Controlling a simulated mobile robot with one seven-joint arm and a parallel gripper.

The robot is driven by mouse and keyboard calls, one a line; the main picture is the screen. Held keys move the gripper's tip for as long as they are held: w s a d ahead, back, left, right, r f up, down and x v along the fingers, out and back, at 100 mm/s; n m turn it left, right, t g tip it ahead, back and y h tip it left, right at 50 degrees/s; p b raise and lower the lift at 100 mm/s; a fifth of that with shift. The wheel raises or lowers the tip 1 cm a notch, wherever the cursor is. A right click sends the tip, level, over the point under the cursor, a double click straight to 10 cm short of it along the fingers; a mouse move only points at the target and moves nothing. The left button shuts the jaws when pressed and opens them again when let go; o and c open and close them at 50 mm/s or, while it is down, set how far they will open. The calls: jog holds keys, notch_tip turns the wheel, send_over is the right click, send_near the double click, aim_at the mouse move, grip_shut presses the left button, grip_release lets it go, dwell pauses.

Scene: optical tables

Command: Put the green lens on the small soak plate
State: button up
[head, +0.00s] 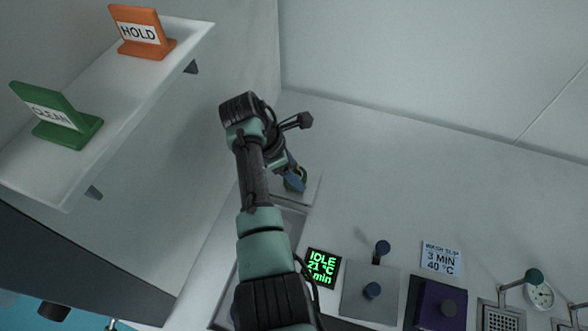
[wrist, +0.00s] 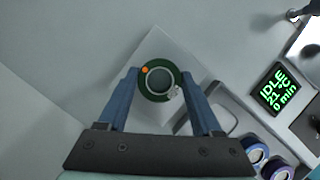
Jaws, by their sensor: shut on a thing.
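The green lens (wrist: 160,82) is a dark green ring with a clear middle and an orange dot on its rim. My gripper (wrist: 160,88) is shut on it, with a blue finger at each side. In the head view my gripper (head: 293,181) holds the lens (head: 301,175) near the corner by the wall. A pale square plate (wrist: 186,59) shows behind the lens in the wrist view; it may be the small soak plate. It also shows in the head view (head: 314,187), partly hidden by my gripper. I cannot tell whether the lens touches it.
A display reading IDLE (head: 322,268) stands close by, beside a grey basin (head: 292,218). A shelf (head: 125,85) with HOLD and CLEAN signs juts from the left wall.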

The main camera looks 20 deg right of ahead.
jog(key=shift+f, duration=0.1)
jog(key=o, duration=1.4)
jog(key=v, duration=0.7)
jog(key=shift+a+r, duration=0.1)
jog(key=shift+r, duration=0.25)
